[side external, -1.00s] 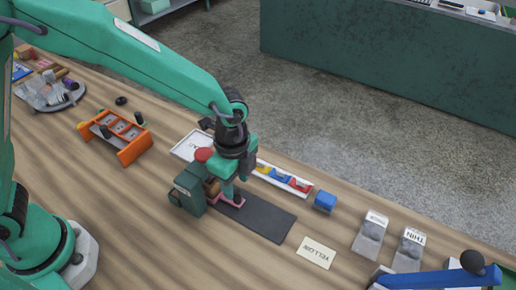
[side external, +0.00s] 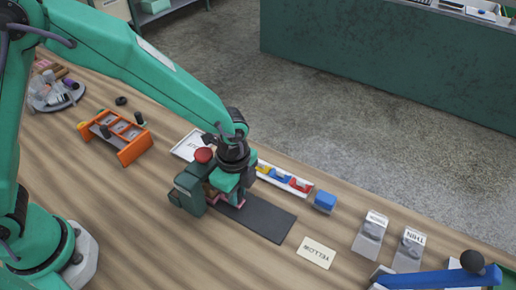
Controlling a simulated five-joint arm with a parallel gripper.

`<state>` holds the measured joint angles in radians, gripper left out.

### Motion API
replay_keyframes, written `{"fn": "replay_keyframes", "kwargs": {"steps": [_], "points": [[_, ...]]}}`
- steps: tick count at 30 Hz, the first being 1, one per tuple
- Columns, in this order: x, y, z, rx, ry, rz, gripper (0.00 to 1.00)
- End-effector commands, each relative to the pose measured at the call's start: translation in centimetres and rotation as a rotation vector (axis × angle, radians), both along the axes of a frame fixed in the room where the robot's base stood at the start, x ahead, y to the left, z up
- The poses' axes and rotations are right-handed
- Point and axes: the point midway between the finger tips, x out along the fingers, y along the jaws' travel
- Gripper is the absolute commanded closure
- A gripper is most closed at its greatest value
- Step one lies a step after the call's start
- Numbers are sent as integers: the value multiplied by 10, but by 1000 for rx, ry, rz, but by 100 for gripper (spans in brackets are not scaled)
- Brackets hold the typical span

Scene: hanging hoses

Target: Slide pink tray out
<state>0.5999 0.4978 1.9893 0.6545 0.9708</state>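The pink tray (side external: 240,204) shows only as small pink bits low at the right side of a dark green box-like press with a red knob (side external: 203,155). It lies at the left end of a flat dark strip (side external: 262,217). My gripper (side external: 222,197) points down right beside the press, over the tray, and hides most of it. The fingertips are too small and covered to show whether they are open, shut or touching the tray.
The dark strip is bare to the right. Behind it stand a white holder with blue, yellow and red pieces (side external: 284,178) and a blue block (side external: 325,201). A YELLOW card (side external: 316,252) lies in front. An orange rack (side external: 118,138) stands left.

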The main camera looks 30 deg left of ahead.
Motion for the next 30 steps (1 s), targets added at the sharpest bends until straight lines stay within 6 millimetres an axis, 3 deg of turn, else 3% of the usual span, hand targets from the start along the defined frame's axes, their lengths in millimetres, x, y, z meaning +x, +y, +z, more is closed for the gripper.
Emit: {"fn": "replay_keyframes", "kwargs": {"steps": [8, 24, 30], "points": [[0, -9, 0, 0, 0, -2, 100], [1, -106, 1, -3, -3, -3, 100], [1, -124, 1, -3, -3, 0, 100]]}}
